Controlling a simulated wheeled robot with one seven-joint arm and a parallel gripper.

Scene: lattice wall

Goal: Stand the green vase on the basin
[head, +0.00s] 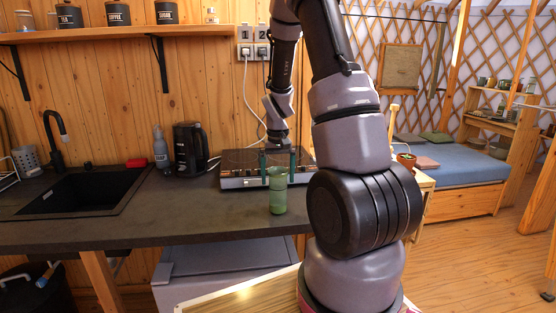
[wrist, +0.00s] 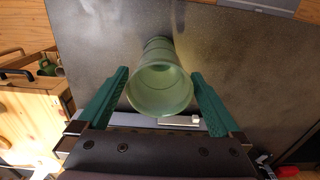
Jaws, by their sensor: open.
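The green vase (head: 278,197) stands upright on the dark counter near its front edge. It also shows in the wrist view (wrist: 160,90), its round mouth facing the camera. My gripper (head: 278,180) points down over the vase and is open. In the wrist view its two green fingers (wrist: 160,76) stand on either side of the vase, with a visible gap on each side. The basin (head: 85,192) is a black sink set in the counter at the left of the head view, well away from the vase.
A hob (head: 235,178) lies behind the vase, with a black kettle (head: 190,148) and a spray bottle (head: 160,150) to its left. A black tap (head: 56,128) rises behind the basin. The counter (head: 180,215) between vase and basin is clear.

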